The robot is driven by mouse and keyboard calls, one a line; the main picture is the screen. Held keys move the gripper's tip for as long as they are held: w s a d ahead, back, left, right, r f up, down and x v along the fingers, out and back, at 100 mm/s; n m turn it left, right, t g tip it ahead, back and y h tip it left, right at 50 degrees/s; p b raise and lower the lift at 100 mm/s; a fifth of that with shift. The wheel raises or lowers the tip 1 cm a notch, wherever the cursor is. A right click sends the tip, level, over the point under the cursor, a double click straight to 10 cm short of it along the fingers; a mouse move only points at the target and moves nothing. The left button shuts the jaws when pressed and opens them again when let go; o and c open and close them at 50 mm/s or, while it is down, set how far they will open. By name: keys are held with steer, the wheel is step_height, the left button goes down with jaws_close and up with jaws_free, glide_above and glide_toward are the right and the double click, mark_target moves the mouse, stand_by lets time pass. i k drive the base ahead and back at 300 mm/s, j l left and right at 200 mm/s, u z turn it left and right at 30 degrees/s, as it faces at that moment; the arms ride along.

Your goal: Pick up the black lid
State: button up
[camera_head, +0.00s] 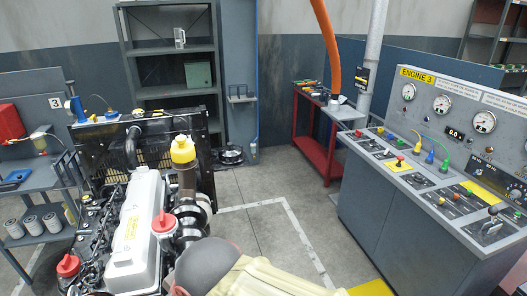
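I cannot pick out a black lid for certain. Dark round parts (190,218) sit right of the white cover; I cannot tell whether one is a lid. My gripper does not show.
A control console (430,190) stands at the right. A red cart (318,150) is at the back. A grey shelf (170,60) stands behind the engine. A side table (40,185) with several cans is at the left. Floor (265,195) between engine and console is clear.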

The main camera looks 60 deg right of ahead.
mark_target(229, 154)
steer(key=z, duration=1.45)
steer(key=j+u, duration=0.1)
steer(key=u, duration=0.3)
steer(key=j+u, duration=0.1)
steer(key=u, duration=0.3)
steer(key=k+j+u, duration=0.1)
steer(key=u, duration=0.3)
steer(key=j+u, duration=0.1)
steer(key=u, duration=0.3)
steer(key=z, duration=1.7)
steer(key=l, duration=0.7)
steer(key=k+l+u, duration=0.1)
steer(key=l, duration=0.55)
steer(key=i+l+u, duration=0.1)
steer(key=i+l, duration=0.15)
steer(key=i+l+u, duration=0.1)
steer(key=l, duration=0.35)
steer(key=i+l+u, duration=0.1)
steer(key=i+l, duration=0.2)
steer(key=l, duration=0.1)
